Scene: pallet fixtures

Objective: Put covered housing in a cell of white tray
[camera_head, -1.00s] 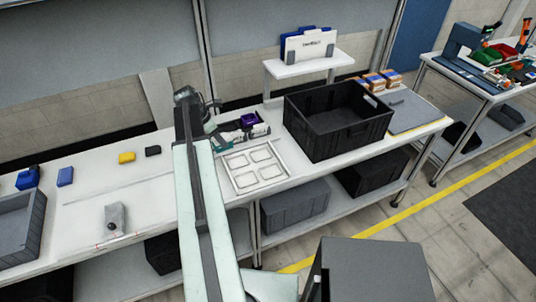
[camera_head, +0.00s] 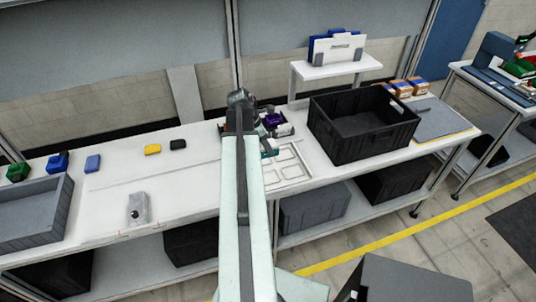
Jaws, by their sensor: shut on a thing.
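The white tray (camera_head: 294,177) lies on the workbench at the centre, and its left part is hidden behind my arm. The cells that show look empty. My gripper (camera_head: 268,149) is at the tray's far left part, with a bit of its teal finger showing past the arm. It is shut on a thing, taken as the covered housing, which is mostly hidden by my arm. Its height above the tray cannot be told.
A dark bin with a purple part (camera_head: 272,119) stands behind the tray. A large black crate (camera_head: 362,143) stands close on the right. The bench between is clear.

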